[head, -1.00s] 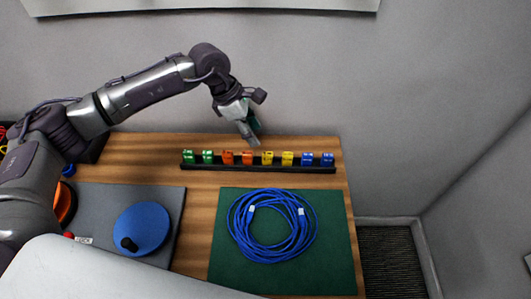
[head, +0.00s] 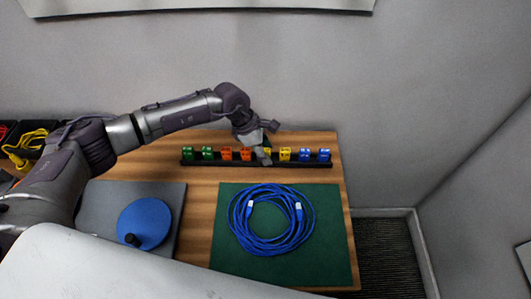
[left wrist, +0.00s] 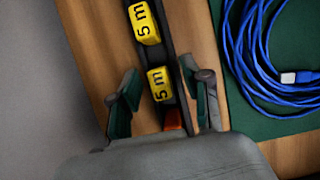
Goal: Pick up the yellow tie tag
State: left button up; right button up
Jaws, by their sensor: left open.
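Two yellow tie tags stand in a black rack (head: 310,164) at the back of the table. The right yellow tag (head: 285,155) is clear in the head view and shows in the left wrist view (left wrist: 144,22) with "5 m" on it. The left yellow tag (left wrist: 160,84), also marked "5 m", lies between the two fingers of my left gripper (left wrist: 162,98). My left gripper (head: 263,157) is open, with one finger on each side of the rack, and partly hides that tag in the head view. My right gripper is not in view.
Green (head: 207,153), orange (head: 246,154) and blue tags (head: 324,155) share the rack. A coiled blue cable (head: 272,240) lies on a green mat (head: 335,262) in front. A blue disc (head: 145,222) sits on a grey mat (head: 105,195). Dark bins with cables are at the far left.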

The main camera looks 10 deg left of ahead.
pick_arm(q)
jog(key=c, duration=0.8)
jog(key=shift+c, duration=0.2)
